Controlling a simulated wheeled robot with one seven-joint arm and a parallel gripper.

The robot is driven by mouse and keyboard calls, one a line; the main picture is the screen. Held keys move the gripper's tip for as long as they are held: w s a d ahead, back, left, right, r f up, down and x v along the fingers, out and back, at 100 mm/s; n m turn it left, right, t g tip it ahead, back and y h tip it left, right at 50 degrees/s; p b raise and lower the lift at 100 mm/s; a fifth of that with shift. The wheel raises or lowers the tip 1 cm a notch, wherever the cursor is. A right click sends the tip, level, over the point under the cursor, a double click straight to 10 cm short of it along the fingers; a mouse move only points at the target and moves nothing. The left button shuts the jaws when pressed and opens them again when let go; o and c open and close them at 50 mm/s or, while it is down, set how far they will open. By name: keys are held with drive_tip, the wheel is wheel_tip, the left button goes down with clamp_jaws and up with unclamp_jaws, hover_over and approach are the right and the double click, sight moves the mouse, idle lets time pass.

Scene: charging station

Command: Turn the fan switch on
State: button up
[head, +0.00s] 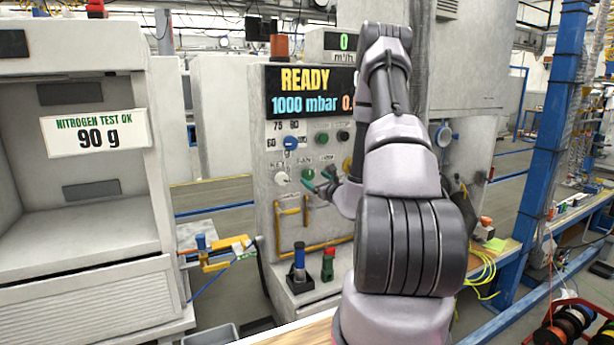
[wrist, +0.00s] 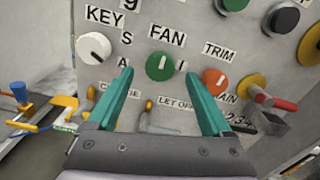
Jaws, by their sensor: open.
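The fan switch (wrist: 160,66) is a round green knob with a pale pointer mark, under the label FAN in the wrist view. In the head view the green knob (head: 308,174) is on the grey control panel, just left of my gripper's tips. My gripper (wrist: 160,75) is open and empty. Its two teal fingers stand to the left and right of the green knob in the wrist view, and I cannot tell whether they touch the panel. In the head view my gripper (head: 320,184) is partly hidden by my own arm.
A red-handled valve (wrist: 275,100) sticks out further right. Yellow pipes (head: 291,225) run below the knobs.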

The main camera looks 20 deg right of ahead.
sight(309, 175)
drive_tip(key=shift+w+a, duration=0.1)
drive_tip(key=shift+w, duration=2.7)
clamp_jaws()
